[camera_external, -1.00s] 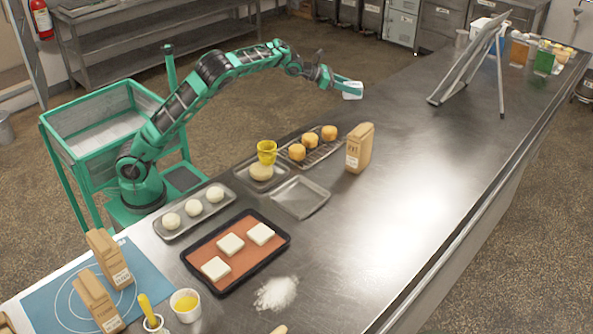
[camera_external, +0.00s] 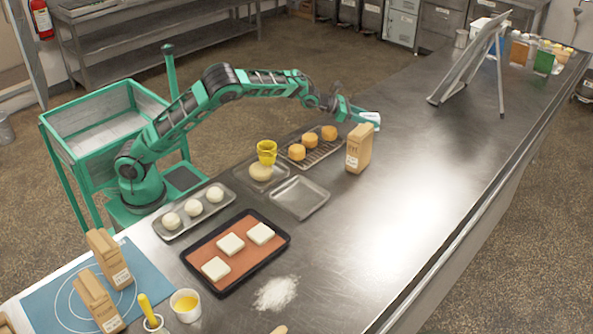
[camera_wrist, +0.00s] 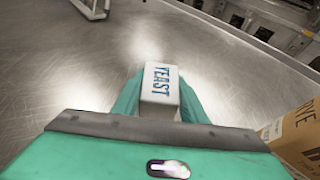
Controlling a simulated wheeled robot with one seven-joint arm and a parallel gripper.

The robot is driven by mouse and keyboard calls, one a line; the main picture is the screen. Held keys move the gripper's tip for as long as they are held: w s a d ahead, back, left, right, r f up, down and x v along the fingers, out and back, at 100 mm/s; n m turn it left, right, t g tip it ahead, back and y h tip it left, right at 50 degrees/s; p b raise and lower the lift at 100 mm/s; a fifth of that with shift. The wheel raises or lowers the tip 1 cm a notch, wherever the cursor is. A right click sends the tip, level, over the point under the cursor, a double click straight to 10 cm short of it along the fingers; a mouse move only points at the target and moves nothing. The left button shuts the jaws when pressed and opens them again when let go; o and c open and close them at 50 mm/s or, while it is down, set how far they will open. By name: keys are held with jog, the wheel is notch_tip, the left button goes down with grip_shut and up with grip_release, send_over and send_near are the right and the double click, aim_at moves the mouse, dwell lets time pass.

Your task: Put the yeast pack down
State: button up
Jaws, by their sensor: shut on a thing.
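The yeast pack (camera_wrist: 158,84) is a small white block with "YEAST" in blue letters, seen in the wrist view between the two green fingers. My gripper (camera_external: 364,117) is shut on it. In the external view the white pack (camera_external: 371,117) shows at the gripper's tip, just behind the upright brown rye bag (camera_external: 359,149). The bag also shows at the right edge of the wrist view (camera_wrist: 296,140). The steel counter (camera_wrist: 60,75) lies beyond and around the pack. I cannot tell whether the pack touches the counter.
A rack with several orange-brown buns (camera_external: 322,147) stands left of the bag. An empty steel tray (camera_external: 299,197) lies nearer. A tilted stand (camera_external: 470,62) is farther back on the counter. The counter right of the bag is clear.

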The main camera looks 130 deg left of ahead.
jog(key=shift+f, duration=1.2)
jog(key=shift+f, duration=0.1)
jog(key=o, duration=1.2)
jog(key=v, duration=1)
jog(key=shift+s+d+f, duration=0.1)
jog(key=shift+s+f, duration=0.05)
jog(key=shift+v, duration=0.95)
